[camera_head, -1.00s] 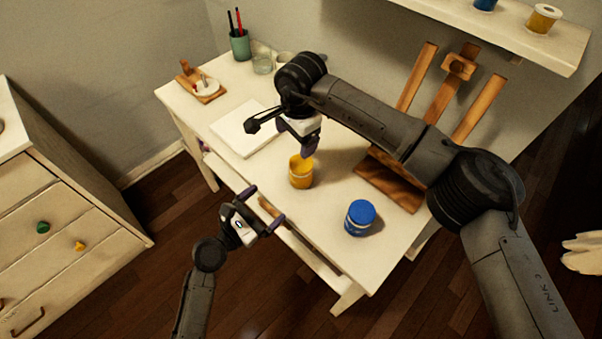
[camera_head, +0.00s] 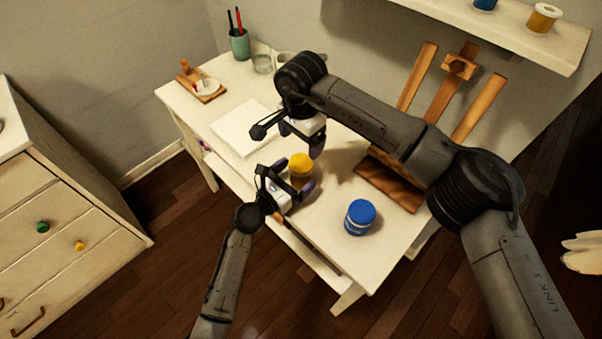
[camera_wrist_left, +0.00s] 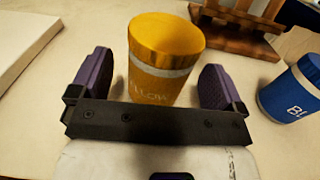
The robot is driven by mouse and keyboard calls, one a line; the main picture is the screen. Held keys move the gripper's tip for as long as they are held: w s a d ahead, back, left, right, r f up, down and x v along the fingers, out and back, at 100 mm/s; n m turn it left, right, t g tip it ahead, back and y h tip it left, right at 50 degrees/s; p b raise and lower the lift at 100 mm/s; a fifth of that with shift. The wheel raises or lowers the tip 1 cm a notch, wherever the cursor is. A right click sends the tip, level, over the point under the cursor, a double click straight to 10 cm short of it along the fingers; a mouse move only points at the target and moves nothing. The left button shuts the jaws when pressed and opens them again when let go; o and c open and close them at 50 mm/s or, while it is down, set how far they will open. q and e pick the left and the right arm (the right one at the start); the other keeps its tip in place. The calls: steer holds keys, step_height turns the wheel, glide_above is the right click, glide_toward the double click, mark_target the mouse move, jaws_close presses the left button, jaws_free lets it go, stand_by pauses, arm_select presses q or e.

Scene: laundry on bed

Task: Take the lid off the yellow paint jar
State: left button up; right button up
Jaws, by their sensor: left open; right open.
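The yellow paint jar (camera_head: 301,168) stands upright on the white table, its yellow lid on top. In the left wrist view the jar (camera_wrist_left: 165,52) shows a pale band and part of a label. My left gripper (camera_head: 288,186) is open, with its two purple fingers on either side of the jar's lower body. In the left wrist view I see gaps between the fingers (camera_wrist_left: 160,85) and the jar. My right gripper (camera_head: 301,138) is open and empty, just above and behind the jar.
A blue paint jar (camera_head: 360,217) stands to the right on the table (camera_head: 330,250). A wooden easel (camera_head: 400,182) stands behind it. A white canvas or paper (camera_head: 240,127) lies to the left. A green cup with brushes (camera_head: 239,44) is at the far left corner.

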arm_select(q)
steer(key=shift+x, duration=1.2)
